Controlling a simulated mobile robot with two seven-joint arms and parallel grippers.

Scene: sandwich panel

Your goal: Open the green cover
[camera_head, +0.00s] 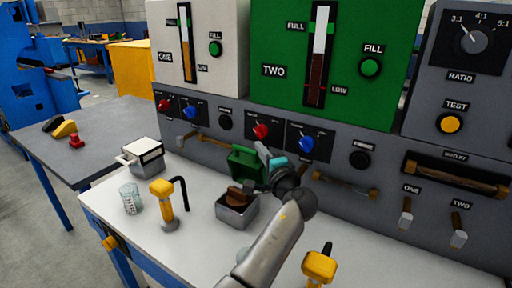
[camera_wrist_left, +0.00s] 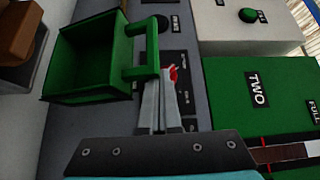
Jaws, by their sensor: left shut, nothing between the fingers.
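The green cover (camera_head: 246,161) is a small hollow box on the grey panel, above a metal bin (camera_head: 237,212) holding a brown block (camera_head: 236,194). In the left wrist view the green cover (camera_wrist_left: 92,62) shows its hollow inside, with a green handle (camera_wrist_left: 143,60) on its side. My left gripper (camera_head: 263,150) is just right of the cover in the head view. Its fingers (camera_wrist_left: 158,88) are shut and empty, their tips close to the handle's end. I cannot tell whether they touch it. The gripper partly hides the cover's right side. My right gripper is not in view.
Red (camera_head: 261,131) and blue (camera_head: 306,145) knobs and a wooden rail (camera_head: 345,185) project near the gripper. A yellow-handled tool (camera_head: 163,203), a glass (camera_head: 131,198) and a white-topped box (camera_head: 142,154) stand left. Another yellow-topped tool (camera_head: 319,266) stands in front.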

